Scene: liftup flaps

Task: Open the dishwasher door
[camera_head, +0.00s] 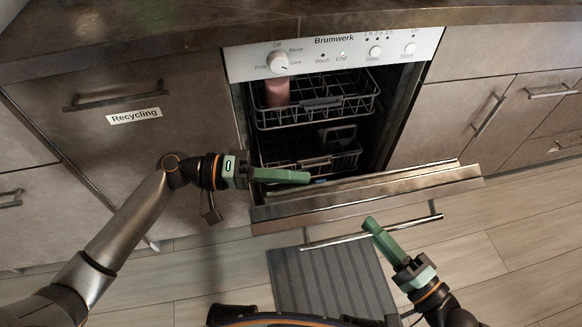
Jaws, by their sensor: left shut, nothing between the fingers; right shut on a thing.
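The dishwasher door (368,197) is tipped outward and down, so the cavity behind it is open to view. The door handle (408,222) is a long metal bar on the door's front. My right gripper (371,226) has its green fingers at the middle of this bar and is shut on it. My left gripper (306,177) is shut and empty, in front of the open cavity and just above the left part of the door's upper edge. Whether it touches the door is hard to tell.
The control panel (335,54) sits above the cavity. An upper rack (318,103) with a pink item (277,92) and a lower rack (312,160) are inside. A recycling drawer (125,108) is left, cabinets (455,118) right. A grey striped mat (330,283) lies below the door.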

